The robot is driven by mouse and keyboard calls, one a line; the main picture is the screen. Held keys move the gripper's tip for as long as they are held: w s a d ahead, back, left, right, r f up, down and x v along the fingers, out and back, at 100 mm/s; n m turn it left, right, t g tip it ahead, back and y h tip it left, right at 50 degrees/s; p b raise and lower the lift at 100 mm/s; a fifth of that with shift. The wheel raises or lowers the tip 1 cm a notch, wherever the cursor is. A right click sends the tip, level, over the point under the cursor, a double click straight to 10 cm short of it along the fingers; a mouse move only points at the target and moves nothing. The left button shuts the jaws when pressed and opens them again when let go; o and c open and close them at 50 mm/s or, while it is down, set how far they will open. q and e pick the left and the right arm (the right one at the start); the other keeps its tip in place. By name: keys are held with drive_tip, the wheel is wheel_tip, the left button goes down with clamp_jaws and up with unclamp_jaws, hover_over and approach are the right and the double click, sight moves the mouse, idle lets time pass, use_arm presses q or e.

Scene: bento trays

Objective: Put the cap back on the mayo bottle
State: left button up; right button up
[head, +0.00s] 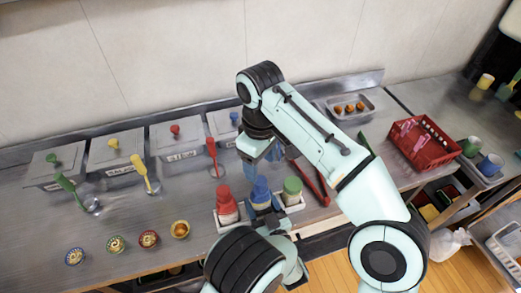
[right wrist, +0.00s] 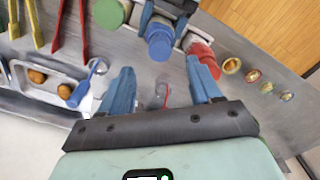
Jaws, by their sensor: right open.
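Three bottles stand in a white holder (head: 303,207) near the front edge: one red-topped (head: 227,203), one blue-topped (head: 261,188) and one green-topped (head: 292,188). I cannot read which is mayo, and I see no loose cap. My left gripper (head: 264,211) has its fingers on both sides of the blue-topped bottle, low on its body; this bottle also shows in the right wrist view (right wrist: 160,42). My right gripper (head: 259,150) is behind the bottles, open and empty. In the right wrist view its blue fingers (right wrist: 162,90) are spread over bare counter, apart from the bottles.
Lidded bins (head: 117,147) with coloured knobs line the back. A red ladle (head: 213,160) stands in front of them. Small bowls (head: 149,239) lie front left. Red tongs (head: 308,181), a metal tray (head: 350,116) and a red basket (head: 424,146) are to the right.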

drive_tip(key=shift+r, duration=2.1)
use_arm(q)
drive_tip(key=o, duration=1.6)
drive_tip(key=shift+s, duration=0.1)
drive_tip(key=b+v, duration=0.1)
drive_tip(key=v, duration=1.2)
drive_tip(key=shift+s, duration=0.15)
use_arm(e)
drive_tip(key=shift+f, duration=0.9)
use_arm(q)
drive_tip(key=shift+d, duration=0.1)
use_arm(e)
drive_tip(key=shift+s, duration=0.1)
